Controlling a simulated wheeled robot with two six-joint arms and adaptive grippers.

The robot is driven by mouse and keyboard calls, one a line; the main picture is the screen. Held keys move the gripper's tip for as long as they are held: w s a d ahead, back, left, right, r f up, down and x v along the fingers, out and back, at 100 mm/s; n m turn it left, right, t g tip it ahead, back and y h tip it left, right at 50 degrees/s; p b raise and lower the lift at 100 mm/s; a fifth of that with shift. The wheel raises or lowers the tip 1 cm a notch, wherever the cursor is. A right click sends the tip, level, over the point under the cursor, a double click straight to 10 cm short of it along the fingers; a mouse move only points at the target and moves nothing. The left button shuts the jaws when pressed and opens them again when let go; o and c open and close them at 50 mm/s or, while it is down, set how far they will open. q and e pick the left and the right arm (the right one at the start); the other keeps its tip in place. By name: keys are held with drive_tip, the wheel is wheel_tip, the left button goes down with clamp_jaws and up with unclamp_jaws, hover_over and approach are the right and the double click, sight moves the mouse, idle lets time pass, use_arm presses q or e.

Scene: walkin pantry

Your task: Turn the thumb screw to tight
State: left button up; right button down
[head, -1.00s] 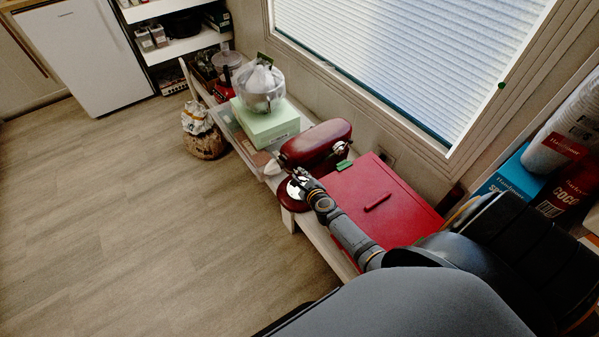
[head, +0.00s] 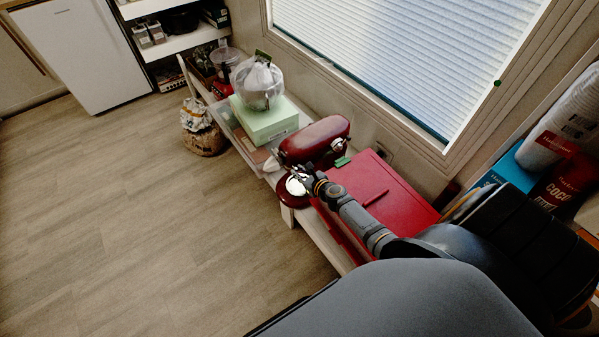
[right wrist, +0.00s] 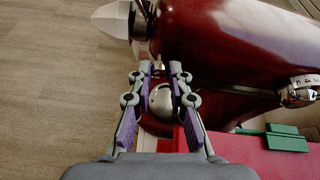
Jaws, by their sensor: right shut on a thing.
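A dark red stand mixer (head: 314,138) stands on the low bench. It also fills the top of the right wrist view (right wrist: 225,40). My right gripper (head: 298,172) is at the front underside of the mixer head, above the silver plate on its base. In the right wrist view my right gripper (right wrist: 161,70) has its fingertips close together at a small metal part by the head's silver band. It is shut on this part, taken as the thumb screw, which the fingertips mostly hide. Its turn angle cannot be told. My left gripper is not in view.
A red box (head: 385,195) with a green piece lies right beside the mixer, under my right arm. A pale green box (head: 265,122) carrying a clear bowl stands beyond the mixer. A silver lever (right wrist: 298,92) is on the mixer's side. The floor at left is clear.

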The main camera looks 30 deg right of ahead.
idle(0.5)
drive_tip(key=c, duration=1.3)
unclamp_jaws()
drive_tip(key=shift+o, duration=0.2)
drive_tip(key=v, duration=1.2)
drive_tip(key=shift+d, duration=0.15)
